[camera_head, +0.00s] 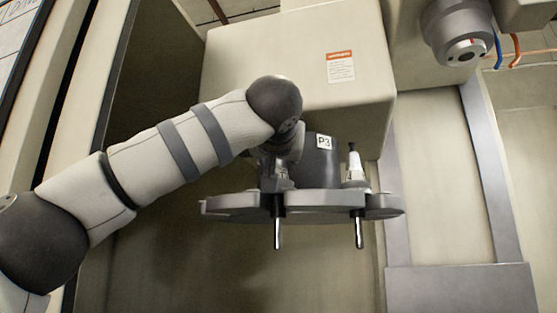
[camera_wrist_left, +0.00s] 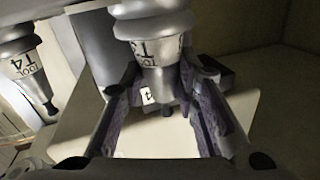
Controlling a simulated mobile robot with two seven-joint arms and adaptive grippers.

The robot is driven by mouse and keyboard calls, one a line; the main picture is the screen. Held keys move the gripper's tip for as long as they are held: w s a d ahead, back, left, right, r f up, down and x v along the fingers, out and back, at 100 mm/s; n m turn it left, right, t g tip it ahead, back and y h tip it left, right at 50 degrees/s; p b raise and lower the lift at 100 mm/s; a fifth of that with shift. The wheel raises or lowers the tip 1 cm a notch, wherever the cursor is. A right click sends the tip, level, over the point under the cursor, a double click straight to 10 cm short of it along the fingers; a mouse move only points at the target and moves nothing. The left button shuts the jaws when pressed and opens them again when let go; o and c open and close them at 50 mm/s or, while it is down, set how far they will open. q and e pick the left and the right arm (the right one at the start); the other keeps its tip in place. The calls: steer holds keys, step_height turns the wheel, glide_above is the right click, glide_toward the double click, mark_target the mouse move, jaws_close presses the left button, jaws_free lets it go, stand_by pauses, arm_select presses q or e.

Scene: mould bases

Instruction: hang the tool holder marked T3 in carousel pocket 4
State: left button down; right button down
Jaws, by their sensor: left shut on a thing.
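The T3 tool holder (camera_wrist_left: 155,45) is between the fingers of my left gripper (camera_wrist_left: 158,100) in the left wrist view, its "T3" lettering partly readable. In the head view my left gripper (camera_head: 277,183) is shut on it at the carousel (camera_head: 325,203), and its cone is mostly hidden by the gripper. A metal shank (camera_head: 277,236) hangs below the disc under the gripper. I cannot tell whether the holder is fully seated. A second holder (camera_head: 355,170) stands upright in the pocket to the right; the left wrist view shows a holder marked T4 (camera_wrist_left: 25,70). My right gripper is not in view.
The dark carousel hub (camera_head: 322,160) with a P3 label is just behind the gripper. A large beige housing (camera_head: 300,60) overhangs it. A spindle (camera_head: 457,35) is at the upper right. The space below the disc looks open.

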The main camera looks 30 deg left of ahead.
arm_select(q)
steer(key=shift+s+r, duration=0.1)
steer(key=shift+s, duration=0.05)
steer(key=c, duration=1.2)
jaws_free()
steer(key=shift+o, duration=0.2)
steer(key=shift+f, duration=0.25)
steer(key=v, duration=1.2)
